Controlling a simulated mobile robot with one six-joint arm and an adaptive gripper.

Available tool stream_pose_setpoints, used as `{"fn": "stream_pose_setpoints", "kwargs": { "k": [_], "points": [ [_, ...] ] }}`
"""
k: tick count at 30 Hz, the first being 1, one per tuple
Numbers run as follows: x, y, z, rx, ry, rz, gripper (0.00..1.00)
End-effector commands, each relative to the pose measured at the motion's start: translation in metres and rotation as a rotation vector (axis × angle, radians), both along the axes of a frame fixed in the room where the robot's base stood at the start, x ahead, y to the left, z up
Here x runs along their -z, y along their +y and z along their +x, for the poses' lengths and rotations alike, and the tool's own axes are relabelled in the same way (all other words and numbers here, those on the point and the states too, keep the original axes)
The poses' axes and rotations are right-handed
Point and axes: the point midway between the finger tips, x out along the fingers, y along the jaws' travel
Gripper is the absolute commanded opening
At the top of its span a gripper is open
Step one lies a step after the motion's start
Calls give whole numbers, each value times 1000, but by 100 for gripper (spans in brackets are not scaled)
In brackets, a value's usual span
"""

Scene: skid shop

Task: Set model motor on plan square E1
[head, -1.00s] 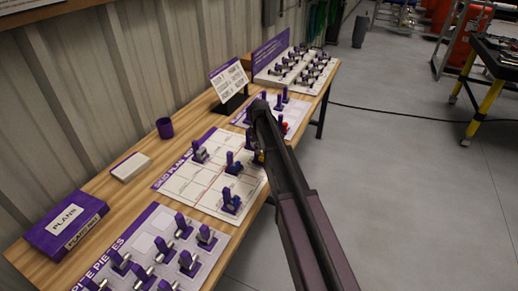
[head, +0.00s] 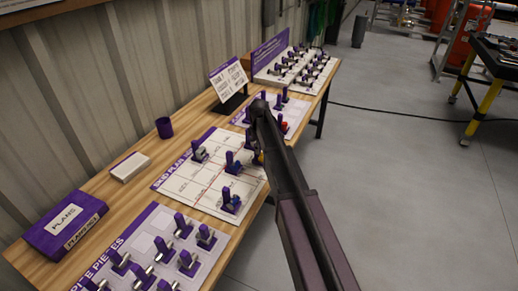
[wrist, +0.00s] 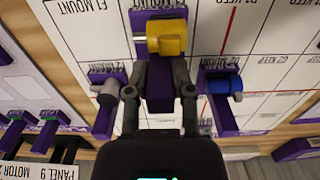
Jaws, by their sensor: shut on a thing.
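My gripper (wrist: 160,92) is shut on the purple upright of a yellow model motor (wrist: 166,37). The yellow body is just beyond the fingertips in the wrist view. In the head view my arm hides the gripper and most of the motor. A grey piece (wrist: 106,95) is left of the fingers and a blue piece (wrist: 219,86) right of them, both on purple stands.
The plan board (head: 183,184) lies on a wooden table (head: 115,200). A sheet with several spare pieces (head: 150,232) is in front, and more pieces stand behind. A purple box (head: 62,226), a cup (head: 164,128) and a sign (head: 228,80) stand along the wall side.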

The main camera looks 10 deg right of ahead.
Motion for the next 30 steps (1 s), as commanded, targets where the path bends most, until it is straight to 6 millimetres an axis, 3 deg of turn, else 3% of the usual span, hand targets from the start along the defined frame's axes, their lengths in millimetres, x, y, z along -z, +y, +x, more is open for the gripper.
{"fn": "stream_pose_setpoints", "kwargs": {
  "k": [30],
  "points": [
    [11,0,0,0,0,0,0]
  ]
}}
